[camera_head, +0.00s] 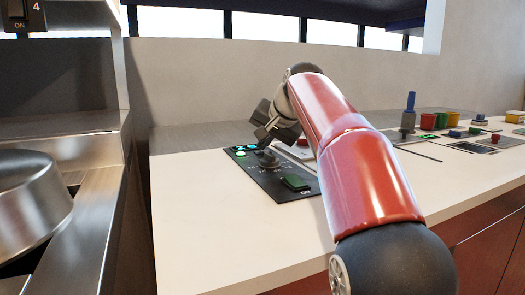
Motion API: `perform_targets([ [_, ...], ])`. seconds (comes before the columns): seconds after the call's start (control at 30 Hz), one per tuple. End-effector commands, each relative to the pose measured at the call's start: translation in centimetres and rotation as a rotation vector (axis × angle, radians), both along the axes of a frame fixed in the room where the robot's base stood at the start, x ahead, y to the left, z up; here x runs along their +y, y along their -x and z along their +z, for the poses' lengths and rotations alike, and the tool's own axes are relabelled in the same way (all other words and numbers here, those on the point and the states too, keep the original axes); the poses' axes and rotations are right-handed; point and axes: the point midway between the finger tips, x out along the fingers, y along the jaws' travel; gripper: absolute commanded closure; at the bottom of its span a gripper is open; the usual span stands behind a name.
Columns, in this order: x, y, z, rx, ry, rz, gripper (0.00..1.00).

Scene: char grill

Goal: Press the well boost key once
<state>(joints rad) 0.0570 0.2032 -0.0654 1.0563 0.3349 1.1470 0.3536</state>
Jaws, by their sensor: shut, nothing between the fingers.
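A dark control panel (262,186) lies on the white counter in the middle of the view. It carries a round knob (268,158), a green key (296,182) at its near right, and small lit cyan indicators (244,148) at its far left. The labels are too small to read, so I cannot tell which part is the well boost key. My gripper (263,138) is shut and empty, over the far part of the panel near the knob. I cannot tell whether its tips touch anything. My gripper and arm hide part of the panel's far right side.
A red button (303,142) sits just beyond the panel, partly behind my arm. Farther right stand a blue-handled lever (409,112) and several coloured blocks or buttons. A metal unit with a round pan (30,200) is at left. The counter's near left is clear.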

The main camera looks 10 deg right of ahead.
Motion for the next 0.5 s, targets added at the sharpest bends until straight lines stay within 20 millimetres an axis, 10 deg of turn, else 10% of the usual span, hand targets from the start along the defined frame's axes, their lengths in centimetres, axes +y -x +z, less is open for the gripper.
perform_targets([
  [0.5,0.0,0.0,1.4,-0.001,0.0,-0.001,1.0],
])
